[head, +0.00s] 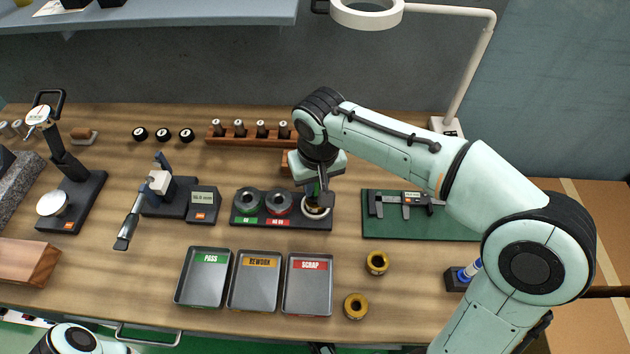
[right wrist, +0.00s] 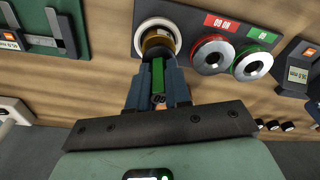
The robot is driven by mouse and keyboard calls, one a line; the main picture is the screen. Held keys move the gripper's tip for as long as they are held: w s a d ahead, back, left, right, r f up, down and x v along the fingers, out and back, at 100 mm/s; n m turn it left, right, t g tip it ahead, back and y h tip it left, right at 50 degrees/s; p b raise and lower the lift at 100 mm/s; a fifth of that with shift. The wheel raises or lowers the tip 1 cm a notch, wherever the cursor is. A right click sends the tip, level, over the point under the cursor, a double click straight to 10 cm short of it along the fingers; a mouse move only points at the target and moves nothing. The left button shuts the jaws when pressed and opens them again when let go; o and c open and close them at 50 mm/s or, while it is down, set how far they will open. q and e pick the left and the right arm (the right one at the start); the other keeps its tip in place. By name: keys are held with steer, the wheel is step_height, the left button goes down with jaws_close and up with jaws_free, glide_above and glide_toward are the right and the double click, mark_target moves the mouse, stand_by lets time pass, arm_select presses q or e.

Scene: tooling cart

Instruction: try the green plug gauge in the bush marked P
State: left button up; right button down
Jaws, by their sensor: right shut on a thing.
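My right gripper (head: 318,200) is shut on the green plug gauge (right wrist: 157,74), just above the right end of the dark gauge block (head: 240,222). A brass bush (right wrist: 157,42) sits there in a pale round seat; in the head view it (head: 316,212) is partly hidden by my gripper. The gauge's far end lines up with the bush mouth; I cannot tell whether it is inside. Two more brass bushes (head: 376,262) (head: 355,306) stand apart on the bench at right. I cannot read any bush's mark. My left gripper is out of view.
The block also holds a green ring (head: 248,199) and a red ring (head: 279,202). Trays marked PASS (head: 203,302), REWORK (head: 254,306) and SCRAP (head: 307,310) lie in front. A wooden rack (head: 245,139) stands behind. A caliper (head: 405,199) lies on a green mat at right.

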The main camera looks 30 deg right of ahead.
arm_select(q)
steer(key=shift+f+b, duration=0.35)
arm_select(e)
steer(key=shift+f, duration=0.5)
stand_by(0.5)
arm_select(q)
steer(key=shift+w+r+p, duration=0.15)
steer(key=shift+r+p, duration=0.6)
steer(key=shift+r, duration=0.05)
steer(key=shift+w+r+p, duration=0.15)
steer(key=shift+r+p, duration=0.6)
arm_select(e)
steer(key=shift+r, duration=1.6)
steer(key=shift+r+p, duration=0.5)
steer(key=shift+r, duration=0.1)
step_height(320, 180, up, 4)
steer(key=p, duration=0.3)
steer(key=shift+f, duration=0.15)
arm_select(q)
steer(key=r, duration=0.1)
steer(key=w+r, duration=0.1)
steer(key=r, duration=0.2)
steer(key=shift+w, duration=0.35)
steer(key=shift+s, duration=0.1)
